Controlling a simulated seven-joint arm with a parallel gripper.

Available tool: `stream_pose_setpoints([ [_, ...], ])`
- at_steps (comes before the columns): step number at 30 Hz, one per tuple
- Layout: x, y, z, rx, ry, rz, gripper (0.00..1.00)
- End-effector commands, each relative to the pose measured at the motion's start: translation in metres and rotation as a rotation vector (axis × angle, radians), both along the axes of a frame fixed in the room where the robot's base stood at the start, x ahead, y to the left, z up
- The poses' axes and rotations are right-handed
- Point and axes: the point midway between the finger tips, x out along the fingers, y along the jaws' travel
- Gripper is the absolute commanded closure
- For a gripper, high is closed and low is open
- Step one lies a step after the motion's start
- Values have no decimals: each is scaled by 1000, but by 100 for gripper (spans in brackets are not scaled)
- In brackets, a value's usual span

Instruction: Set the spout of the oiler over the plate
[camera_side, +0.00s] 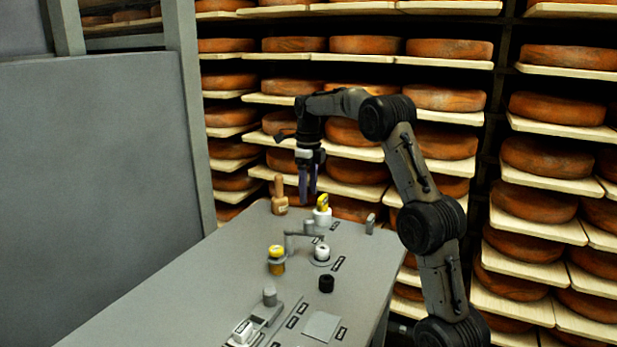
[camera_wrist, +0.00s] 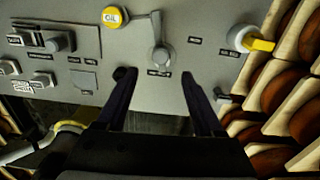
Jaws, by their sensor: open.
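The oiler (camera_side: 277,262) is a yellow-topped cup at the left of the bench in the side view. In the wrist view its round yellow cap (camera_wrist: 115,17) reads "OIL". A bent grey arm (camera_wrist: 157,32) lies between it and a round hub; I cannot tell which part is the spout. A flat grey square plate (camera_side: 321,326) lies at the near right of the bench and also shows in the wrist view (camera_wrist: 84,81). My gripper (camera_side: 308,192) is open and empty, above the far part of the bench. In the wrist view my fingers (camera_wrist: 156,78) are apart, below the hub.
A black knob (camera_side: 326,284) stands between hub and plate. A white fitting with a yellow handle (camera_side: 322,210), a wooden piece (camera_side: 279,195) and a grey post (camera_side: 370,224) stand at the far end. A slider with a grey knob (camera_side: 270,296) is near left. Cheese shelves (camera_side: 350,110) stand behind.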

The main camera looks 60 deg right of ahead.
Motion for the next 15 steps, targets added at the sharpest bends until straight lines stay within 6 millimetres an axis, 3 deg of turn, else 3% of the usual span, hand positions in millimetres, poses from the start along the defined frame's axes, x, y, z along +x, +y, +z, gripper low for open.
stream_pose_setpoints([
  [6,0,0,32,-1,-1,0,31],
  [15,0,0,42,1,1,0,31],
])
